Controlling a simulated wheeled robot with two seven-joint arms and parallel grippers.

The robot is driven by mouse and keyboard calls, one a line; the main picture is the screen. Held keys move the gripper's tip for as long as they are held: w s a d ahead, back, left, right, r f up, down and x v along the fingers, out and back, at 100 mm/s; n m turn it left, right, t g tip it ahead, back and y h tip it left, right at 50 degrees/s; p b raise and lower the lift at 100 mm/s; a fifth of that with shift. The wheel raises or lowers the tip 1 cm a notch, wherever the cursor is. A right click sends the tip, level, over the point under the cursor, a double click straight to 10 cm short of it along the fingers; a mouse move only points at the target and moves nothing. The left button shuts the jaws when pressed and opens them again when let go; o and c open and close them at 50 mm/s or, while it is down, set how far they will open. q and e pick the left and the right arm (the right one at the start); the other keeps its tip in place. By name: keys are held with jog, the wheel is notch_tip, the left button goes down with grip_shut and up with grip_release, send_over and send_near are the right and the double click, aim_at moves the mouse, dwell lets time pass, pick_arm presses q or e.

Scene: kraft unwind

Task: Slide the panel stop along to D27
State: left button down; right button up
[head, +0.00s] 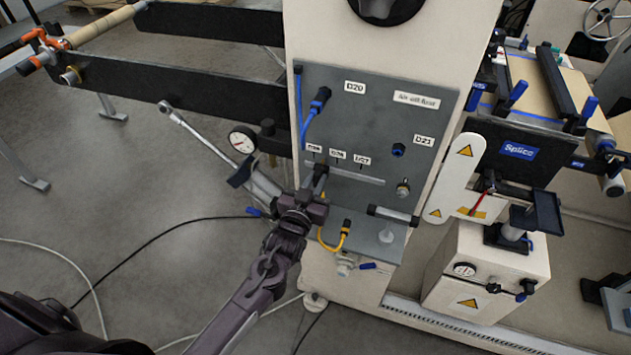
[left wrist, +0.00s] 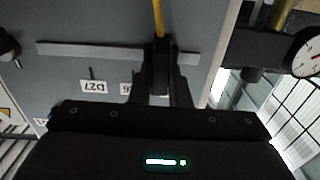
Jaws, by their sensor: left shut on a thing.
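The panel stop (head: 320,170) is a small black block on the pale horizontal rail (head: 350,177) of the grey panel (head: 345,110). My left gripper (head: 318,184) is shut on it. The stop sits near the rail's left end, below the leftmost label, which I read only roughly. The D27 label (head: 362,161) is further right above the rail, past a middle label (head: 337,154). In the left wrist view the stop (left wrist: 160,68) is between my fingers, and the D27 label (left wrist: 93,86) is to its left. The middle label is partly hidden. My right gripper is not in view.
A yellow hose (head: 343,236) loops below the rail. A blue hose (head: 303,122) and black connector are above. A round gauge (head: 242,140) and metal lever stand left of the panel. A knob (head: 403,188) is right of the rail. The rail right of the stop looks clear.

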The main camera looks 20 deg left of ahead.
pick_arm(q)
jog(key=d, duration=0.9)
jog(key=shift+s+d+b, duration=0.2)
jog(key=shift+d+b, duration=0.05)
jog(key=shift+b, duration=0.2)
jog(key=c, duration=1.4)
grip_release()
jog(key=shift+o, duration=0.2)
jog(key=shift+s, duration=0.1)
jog(key=s+b, duration=0.1)
jog(key=s, duration=0.6)
jog(key=shift+s+a+b, duration=0.15)
jog(key=shift+s+b, duration=0.15)
